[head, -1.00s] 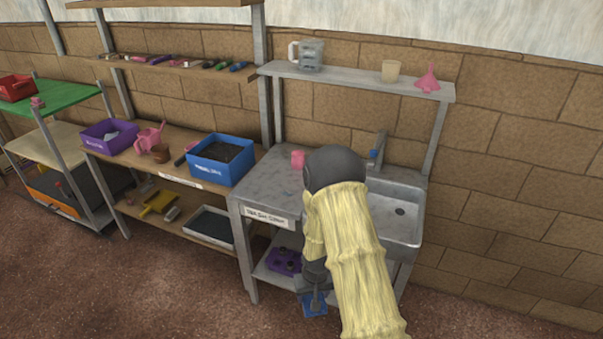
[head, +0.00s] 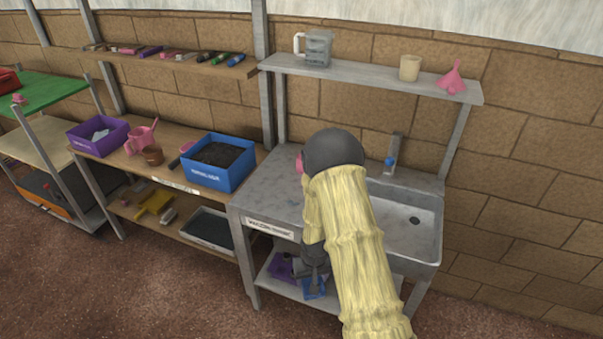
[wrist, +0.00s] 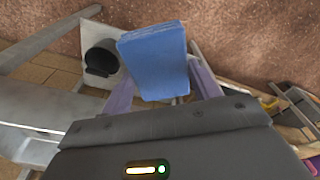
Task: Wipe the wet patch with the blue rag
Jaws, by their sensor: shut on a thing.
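The blue rag (wrist: 153,60) is a folded, flat block between the two fingers of my gripper (wrist: 158,92) in the wrist view. My gripper is shut on it. In the head view my gripper (head: 314,272) points down in front of the potting bench, and the rag (head: 313,290) shows below it, overlapping the lower shelf. I cannot tell whether it touches that shelf. The bench's grey top (head: 262,190) is above and left of the gripper. I cannot make out a wet patch; my arm hides part of the top.
A sink (head: 405,225) with a tap (head: 393,155) fills the bench's right side. A pink item (head: 299,163) stands partly hidden on the top. A purple tray (head: 280,266) is on the lower shelf. A blue bin (head: 218,160) stands left on a wooden bench. The floor in front is clear.

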